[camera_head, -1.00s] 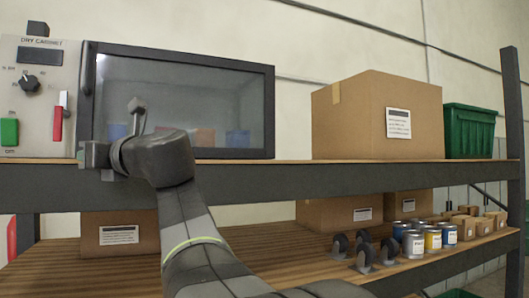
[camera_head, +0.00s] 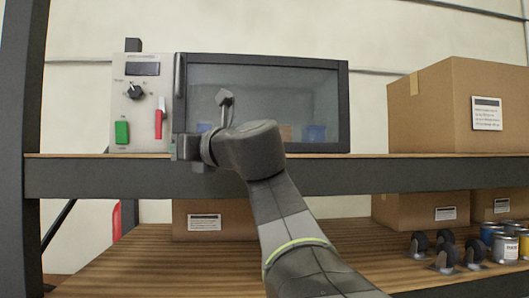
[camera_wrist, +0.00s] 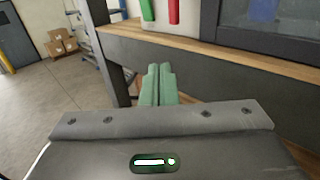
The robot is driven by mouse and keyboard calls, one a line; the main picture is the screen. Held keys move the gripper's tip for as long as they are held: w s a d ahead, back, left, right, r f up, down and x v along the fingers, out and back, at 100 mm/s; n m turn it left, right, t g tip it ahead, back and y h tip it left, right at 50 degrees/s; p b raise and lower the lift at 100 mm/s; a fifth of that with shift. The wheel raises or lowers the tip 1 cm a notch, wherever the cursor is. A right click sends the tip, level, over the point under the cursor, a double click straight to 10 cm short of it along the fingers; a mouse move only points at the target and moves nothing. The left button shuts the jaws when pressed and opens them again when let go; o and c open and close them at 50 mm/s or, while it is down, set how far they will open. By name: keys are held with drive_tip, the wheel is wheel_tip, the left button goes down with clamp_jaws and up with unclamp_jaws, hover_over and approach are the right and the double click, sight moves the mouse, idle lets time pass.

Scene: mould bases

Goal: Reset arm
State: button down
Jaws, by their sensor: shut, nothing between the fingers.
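My gripper (camera_wrist: 158,72) shows in the wrist view with its two pale green fingers together and nothing between them. In the head view my arm reaches up from the bottom, and its end, my gripper (camera_head: 187,148), is in front of the upper shelf's edge, below the dry cabinet (camera_head: 345,110). The cabinet's dark glass door looks closed. Its control panel (camera_head: 142,118) has a black dial (camera_head: 135,91), a green switch (camera_head: 122,132) and a red lever (camera_head: 159,121). My arm hides part of the door's lower left.
The upper shelf edge (camera_head: 90,178) crosses close behind my arm. Cardboard boxes (camera_head: 435,115) stand right on the upper shelf and below. Casters (camera_head: 445,258) and cans (camera_head: 505,247) are on the lower shelf. The wrist view shows a rack post (camera_wrist: 115,65) and open floor (camera_wrist: 40,115) at left.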

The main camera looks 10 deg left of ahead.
drive_tip(key=s+d+b, duration=0.1)
drive_tip(key=s+d, duration=0.1)
drive_tip(key=s, duration=0.4)
drive_tip(key=shift+s+d+f, duration=0.15)
drive_tip(key=shift+s+f, duration=0.05)
drive_tip(key=shift+s, duration=0.1)
drive_tip(key=shift+w, duration=0.2)
